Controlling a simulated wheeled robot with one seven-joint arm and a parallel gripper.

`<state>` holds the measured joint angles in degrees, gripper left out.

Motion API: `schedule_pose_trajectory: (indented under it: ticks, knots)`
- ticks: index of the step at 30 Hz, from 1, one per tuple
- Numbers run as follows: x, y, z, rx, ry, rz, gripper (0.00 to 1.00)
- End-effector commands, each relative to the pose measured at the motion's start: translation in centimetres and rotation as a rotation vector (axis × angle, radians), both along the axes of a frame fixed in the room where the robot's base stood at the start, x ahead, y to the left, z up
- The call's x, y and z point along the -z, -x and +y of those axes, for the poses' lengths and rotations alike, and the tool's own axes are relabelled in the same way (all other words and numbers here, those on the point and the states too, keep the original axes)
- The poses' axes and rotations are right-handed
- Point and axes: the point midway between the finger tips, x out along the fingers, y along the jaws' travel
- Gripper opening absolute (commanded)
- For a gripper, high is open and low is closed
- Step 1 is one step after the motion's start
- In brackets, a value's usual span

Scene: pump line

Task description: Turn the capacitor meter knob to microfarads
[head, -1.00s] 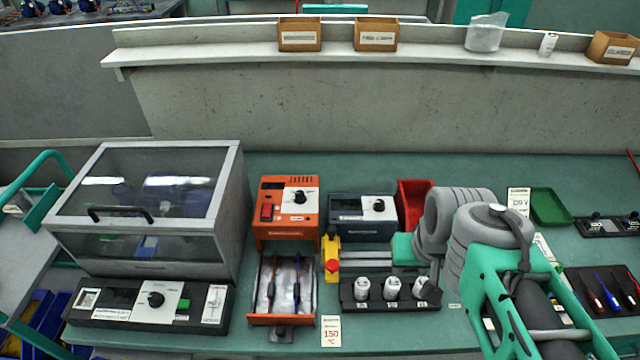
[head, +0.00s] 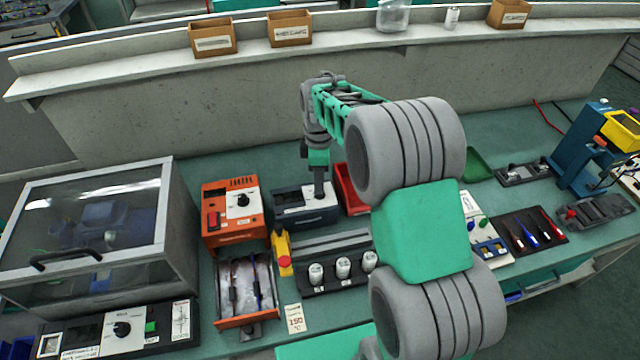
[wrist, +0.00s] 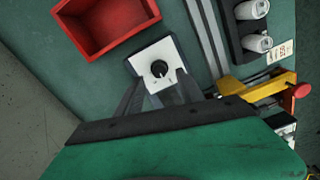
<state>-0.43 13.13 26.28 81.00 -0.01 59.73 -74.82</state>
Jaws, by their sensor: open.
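The capacitor meter, a dark blue-grey box (head: 290,204) with a white panel, stands between the orange unit and the red bin. In the wrist view its white panel (wrist: 146,57) carries a round black knob (wrist: 159,69). The knob's setting and the panel's markings are too small to read. My gripper (head: 319,192) points down over the meter's right part and covers the knob in the head view. In the wrist view my open gripper (wrist: 161,84) has one finger on each side of the panel's lower part, just below the knob. Contact with the knob cannot be told.
The red bin (wrist: 104,24) is close beside the meter. The orange unit (head: 231,208) with its own knob stands on the other side. A yellow holder with a red knob (head: 283,257) and a rack with white canisters (head: 343,268) lie in front.

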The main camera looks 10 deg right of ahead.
Motion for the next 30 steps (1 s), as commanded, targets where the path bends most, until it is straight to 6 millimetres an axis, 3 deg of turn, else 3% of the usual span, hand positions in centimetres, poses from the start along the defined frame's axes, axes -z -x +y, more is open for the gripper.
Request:
schedule_pose_trajectory:
  ticks: [7, 16, 30]
  knots:
    - [3.7, 0.0, -0.1, 0.004, 0.0, 0.001, 0.45]
    - [4.2, 0.0, -0.1, 0.004, 0.0, -0.002, 0.44]
    - [4.2, 0.0, -0.1, 0.004, 0.0, -0.002, 0.05]
